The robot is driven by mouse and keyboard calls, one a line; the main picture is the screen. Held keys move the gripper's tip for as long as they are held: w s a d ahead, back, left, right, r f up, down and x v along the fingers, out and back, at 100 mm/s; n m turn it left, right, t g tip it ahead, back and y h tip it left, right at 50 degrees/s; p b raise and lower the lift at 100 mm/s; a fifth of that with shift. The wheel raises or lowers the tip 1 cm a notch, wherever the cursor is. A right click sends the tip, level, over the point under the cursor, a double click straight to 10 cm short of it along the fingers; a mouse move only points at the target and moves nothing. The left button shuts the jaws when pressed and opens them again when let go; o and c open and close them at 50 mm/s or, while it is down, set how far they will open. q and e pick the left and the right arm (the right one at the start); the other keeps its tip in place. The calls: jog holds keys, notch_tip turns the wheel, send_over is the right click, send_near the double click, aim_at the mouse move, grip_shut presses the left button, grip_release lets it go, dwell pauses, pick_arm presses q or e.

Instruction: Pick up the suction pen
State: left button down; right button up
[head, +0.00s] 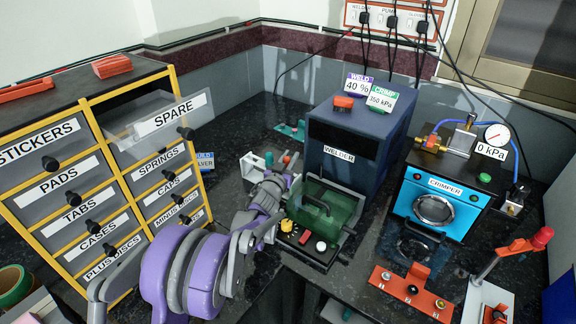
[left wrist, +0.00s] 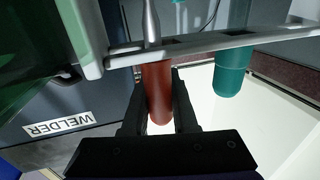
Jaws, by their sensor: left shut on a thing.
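The suction pen, with a red-brown handle (left wrist: 158,92) and a thin metal shaft, shows in the left wrist view. Its shaft passes by the pale bar of the rack (left wrist: 212,46). My left gripper (left wrist: 160,112) has its two dark fingers on either side of the handle and is shut on it. In the head view my left gripper (head: 283,173) is at the small white rack beside the welder, where the pen's red top (head: 287,160) just shows. A teal-handled tool (left wrist: 231,75) stands in the same rack. My right gripper is not in view.
The blue crimper (head: 440,200) is at the right.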

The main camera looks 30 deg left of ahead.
pick_arm(q)
jog(key=shift+r, duration=0.15)
notch_tip(320, 180, up, 18)
jog(key=p, duration=0.2)
dwell(1.5)
